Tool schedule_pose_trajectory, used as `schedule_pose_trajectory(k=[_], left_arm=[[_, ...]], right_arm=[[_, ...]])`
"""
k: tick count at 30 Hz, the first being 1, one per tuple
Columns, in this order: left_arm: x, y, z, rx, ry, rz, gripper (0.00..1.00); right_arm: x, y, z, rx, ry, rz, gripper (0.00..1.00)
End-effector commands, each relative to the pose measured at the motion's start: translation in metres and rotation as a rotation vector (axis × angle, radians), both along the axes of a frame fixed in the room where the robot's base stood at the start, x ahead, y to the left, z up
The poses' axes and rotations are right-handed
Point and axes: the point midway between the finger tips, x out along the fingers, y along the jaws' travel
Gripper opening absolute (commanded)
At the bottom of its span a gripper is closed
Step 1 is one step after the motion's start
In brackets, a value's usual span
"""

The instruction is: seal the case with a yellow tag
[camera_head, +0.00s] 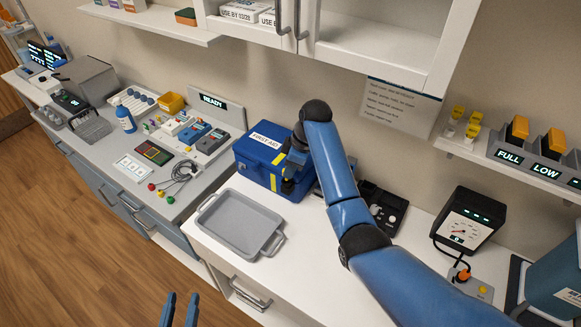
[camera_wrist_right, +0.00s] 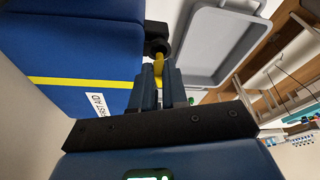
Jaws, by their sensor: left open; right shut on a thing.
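The blue case (camera_head: 255,165), labelled FIRST AID, stands with its lid down on the white counter, a yellow stripe around it. The right wrist view shows the case (camera_wrist_right: 85,50) and a black latch part (camera_wrist_right: 157,32) on its edge. My right gripper (camera_head: 288,184) is beside the case's right front; in its wrist view the fingers (camera_wrist_right: 160,85) are shut on a yellow tag (camera_wrist_right: 158,66). The tag's far end is at the latch's black ring; whether it passes through is unclear. My left gripper (camera_head: 180,310) is open and empty at the bottom edge, away from the case.
A grey tray (camera_head: 238,222) lies on the counter left of my right arm. Several small yellow-topped pieces (camera_head: 457,113) stand on the right shelf, beside bins marked FULL and LOW. A gauge box (camera_head: 465,220) stands at right.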

Motion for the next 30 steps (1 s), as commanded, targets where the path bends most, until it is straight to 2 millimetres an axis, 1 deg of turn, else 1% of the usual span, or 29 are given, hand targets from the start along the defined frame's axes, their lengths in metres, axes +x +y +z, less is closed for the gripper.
schedule_pose_trajectory(k=[24,30], left_arm=[[0.0,0.0,-0.01,0.0,0.0,0.0,0.4],[0.0,0.0,-0.01,0.0,0.0,0.0,0.4]], right_arm=[[0.0,0.0,-0.019,0.0,0.0,0.0,0.0],[0.0,0.0,-0.02,0.0,0.0,0.0,0.0]])
